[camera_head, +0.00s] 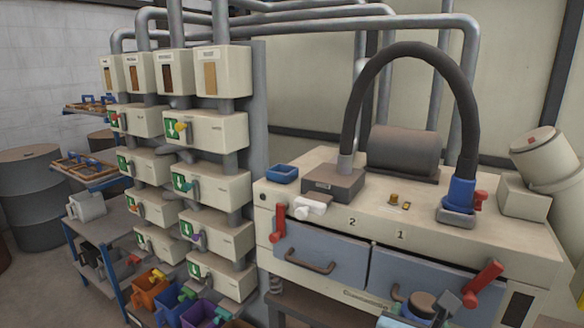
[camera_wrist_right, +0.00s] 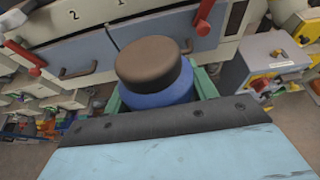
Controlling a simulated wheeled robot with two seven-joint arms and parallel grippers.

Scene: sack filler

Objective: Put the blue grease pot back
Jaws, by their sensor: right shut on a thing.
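The blue grease pot (camera_wrist_right: 168,97) has a dark brown lid and sits between the green fingers of my right gripper (camera_wrist_right: 160,92), which is shut on it. In the head view the pot (camera_head: 424,301) shows at the lower right edge, in front of the machine's right drawer, with my right gripper (camera_head: 420,308) around it. The pot's lower part is hidden by the gripper. My left gripper is not in view.
A cream machine (camera_head: 330,228) with drawers marked 2 and 1 stands ahead. Red levers (camera_head: 482,277) stick out from its front. On top are a small blue tray (camera_head: 282,173), a black hose (camera_head: 412,50) and a blue hose fitting (camera_head: 461,193). Coloured bins (camera_head: 152,289) stand lower left.

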